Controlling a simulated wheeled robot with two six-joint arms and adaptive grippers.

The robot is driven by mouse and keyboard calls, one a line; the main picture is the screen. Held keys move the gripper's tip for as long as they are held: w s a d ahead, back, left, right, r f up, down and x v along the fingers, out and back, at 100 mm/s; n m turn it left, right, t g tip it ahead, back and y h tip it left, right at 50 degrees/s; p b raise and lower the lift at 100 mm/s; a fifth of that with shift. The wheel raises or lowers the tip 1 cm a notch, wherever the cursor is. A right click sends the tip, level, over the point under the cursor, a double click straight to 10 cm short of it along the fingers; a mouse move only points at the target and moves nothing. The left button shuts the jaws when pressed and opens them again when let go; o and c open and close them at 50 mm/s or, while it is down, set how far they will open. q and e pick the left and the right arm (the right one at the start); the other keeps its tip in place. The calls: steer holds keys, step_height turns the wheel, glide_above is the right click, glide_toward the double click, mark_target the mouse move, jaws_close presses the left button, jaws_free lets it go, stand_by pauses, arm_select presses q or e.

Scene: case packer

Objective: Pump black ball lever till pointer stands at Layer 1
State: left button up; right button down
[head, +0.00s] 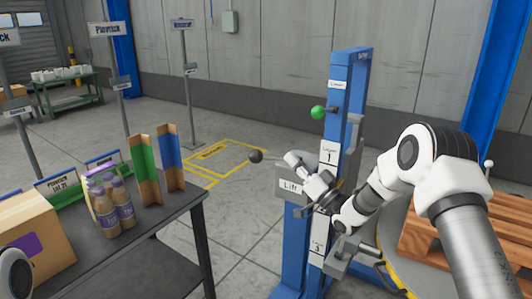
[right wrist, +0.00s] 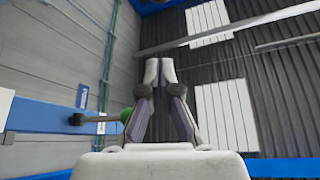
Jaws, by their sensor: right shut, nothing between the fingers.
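The black ball (head: 255,156) sits at the left end of a short lever, in front of the blue lift post (head: 352,95). My right gripper (head: 293,160) is shut and empty, its fingertips close to the lever just right of the ball; I cannot tell whether they touch. The right wrist view shows its fingers (right wrist: 160,72) together, pointing up. The black ball is not seen there. A Layer 1 label (head: 329,154) and a Layer 3 label (head: 318,252) are on the post. The pointer cannot be made out; my gripper and arm cover part of the post. My left gripper is out of view.
A green ball (head: 318,112) sticks out from the post above the gripper; it also shows left of the fingers in the right wrist view (right wrist: 126,115). A Lift sign (head: 290,185) is below the lever. A dark table (head: 150,222) with bottles stands left. A wooden pallet (head: 425,245) is right.

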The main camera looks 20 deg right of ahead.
steer(key=p+x, duration=0.2)
steer(key=x, duration=0.8)
steer(key=f, duration=0.1)
steer(key=a+f, duration=0.1)
steer(key=f, duration=0.1)
steer(key=shift+s+a+f, duration=0.25)
steer(key=shift+s+f, duration=0.1)
